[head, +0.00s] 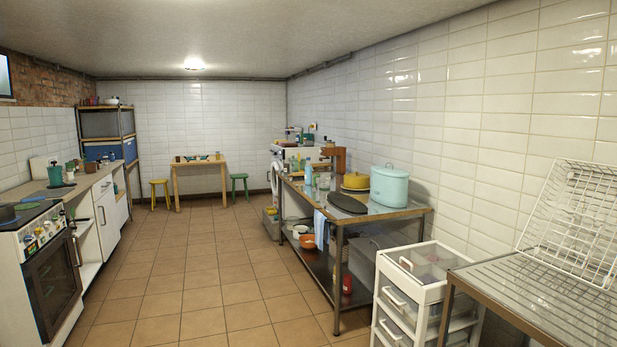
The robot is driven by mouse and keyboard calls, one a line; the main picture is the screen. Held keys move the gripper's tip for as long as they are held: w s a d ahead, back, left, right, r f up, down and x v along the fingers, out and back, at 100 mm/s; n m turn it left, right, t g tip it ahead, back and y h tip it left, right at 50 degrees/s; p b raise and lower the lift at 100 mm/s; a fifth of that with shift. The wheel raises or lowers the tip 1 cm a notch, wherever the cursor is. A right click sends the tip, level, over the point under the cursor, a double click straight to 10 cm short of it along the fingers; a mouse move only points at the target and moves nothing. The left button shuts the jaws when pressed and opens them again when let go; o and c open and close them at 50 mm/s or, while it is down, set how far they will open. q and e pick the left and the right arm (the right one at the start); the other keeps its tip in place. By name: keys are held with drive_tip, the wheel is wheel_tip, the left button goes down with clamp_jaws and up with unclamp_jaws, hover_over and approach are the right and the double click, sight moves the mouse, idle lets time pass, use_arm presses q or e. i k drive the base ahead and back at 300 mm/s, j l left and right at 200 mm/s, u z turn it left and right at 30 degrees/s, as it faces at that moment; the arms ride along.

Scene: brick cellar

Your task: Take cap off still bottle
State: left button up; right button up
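Neither of my grippers is in view. I cannot make out a still bottle or its cap for certain. Small upright items, one of them clear and glass-like (308,174), stand on the far part of the steel table (392,214) at the right; they are too small to tell apart. A red upright container (347,284) stands on that table's lower shelf, partly in shadow. A dark green container (55,175) stands on the left counter (84,182).
A turquoise pot (389,187), a yellow pot (356,181) and a dark round lid (347,203) crowd the steel table. A white drawer cart (425,257) and a slatted rack table (560,297) stand front right. A stove (45,272) stands left. The tiled floor (195,265) between is clear.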

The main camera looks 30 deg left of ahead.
sight(307, 167)
drive_tip(key=i+j+u, duration=0.65)
drive_tip(key=i+u, duration=0.15)
drive_tip(key=i, duration=0.15)
drive_tip(key=i+j+u, duration=0.1)
drive_tip(key=i+u, duration=0.25)
drive_tip(key=i, duration=0.2)
drive_tip(key=i+u, duration=0.1)
drive_tip(key=i, duration=2.75)
drive_tip(key=i+j+z, duration=0.15)
drive_tip(key=i, duration=0.45)
drive_tip(key=i+j, duration=0.1)
drive_tip(key=i, duration=0.45)
drive_tip(key=l+z, duration=0.05)
